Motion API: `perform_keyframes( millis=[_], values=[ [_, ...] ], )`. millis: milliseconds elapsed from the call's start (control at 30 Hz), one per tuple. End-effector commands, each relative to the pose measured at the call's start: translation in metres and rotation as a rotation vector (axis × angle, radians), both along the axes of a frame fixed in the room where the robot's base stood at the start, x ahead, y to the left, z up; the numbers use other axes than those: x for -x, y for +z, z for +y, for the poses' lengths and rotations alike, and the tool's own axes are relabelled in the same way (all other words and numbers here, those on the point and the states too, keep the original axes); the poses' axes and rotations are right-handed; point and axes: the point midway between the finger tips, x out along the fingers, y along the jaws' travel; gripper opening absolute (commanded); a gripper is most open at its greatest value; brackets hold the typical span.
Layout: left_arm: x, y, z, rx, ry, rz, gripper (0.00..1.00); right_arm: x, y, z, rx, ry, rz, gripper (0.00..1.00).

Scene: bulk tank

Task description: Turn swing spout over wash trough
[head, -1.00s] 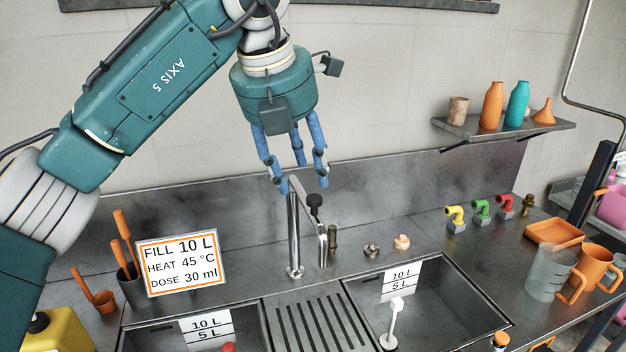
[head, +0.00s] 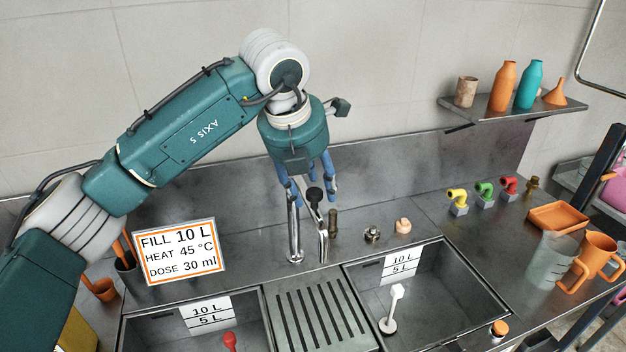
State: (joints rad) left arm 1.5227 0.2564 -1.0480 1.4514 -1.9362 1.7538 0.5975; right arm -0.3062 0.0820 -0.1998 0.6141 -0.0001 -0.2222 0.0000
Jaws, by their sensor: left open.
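The swing spout (head: 294,228) is a slim chrome pipe standing on the steel counter behind the ribbed drainer, between two basins. A dark-knobbed lever (head: 315,198) stands just right of it. My left gripper (head: 312,200) has blue fingers, is open and points down around the top of the spout and the lever. The fingers partly hide the spout's upper end, and I cannot tell whether they touch it. The left basin (head: 150,335) and the right basin (head: 475,289) both carry 10 L and 5 L labels; I cannot tell which is the wash trough. My right gripper is out of view.
A sign (head: 180,252) reading fill 10 L stands left of the spout. Yellow, green and red taps (head: 484,193) stand at the right. A shelf (head: 500,107) with bottles hangs on the wall. A white-handled plug (head: 391,310) stands in the right basin.

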Motion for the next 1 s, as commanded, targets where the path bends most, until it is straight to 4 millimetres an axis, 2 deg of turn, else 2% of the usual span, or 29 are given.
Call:
perform_keyframes(
  millis=[100, 167, 367, 500, 600, 1000],
  values=[
    [-0.001, -0.005, -0.001, -0.002, -0.001, -0.001, 0.45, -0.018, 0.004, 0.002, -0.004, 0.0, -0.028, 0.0],
    [-0.002, -0.006, -0.001, -0.002, -0.001, -0.001, 0.45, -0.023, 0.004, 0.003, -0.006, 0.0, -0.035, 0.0],
    [-0.002, -0.006, -0.001, -0.001, -0.001, -0.002, 0.45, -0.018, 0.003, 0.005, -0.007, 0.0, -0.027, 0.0],
    [-0.002, -0.006, -0.001, -0.001, -0.001, -0.001, 0.17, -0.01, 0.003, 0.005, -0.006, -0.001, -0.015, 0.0],
    [-0.002, -0.006, -0.001, -0.001, -0.001, -0.001, 0.0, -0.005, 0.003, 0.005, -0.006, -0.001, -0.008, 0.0],
    [0.0, -0.006, 0.004, 0.001, -0.031, -0.003, 0.0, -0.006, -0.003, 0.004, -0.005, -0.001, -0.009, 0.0]
  ],
)
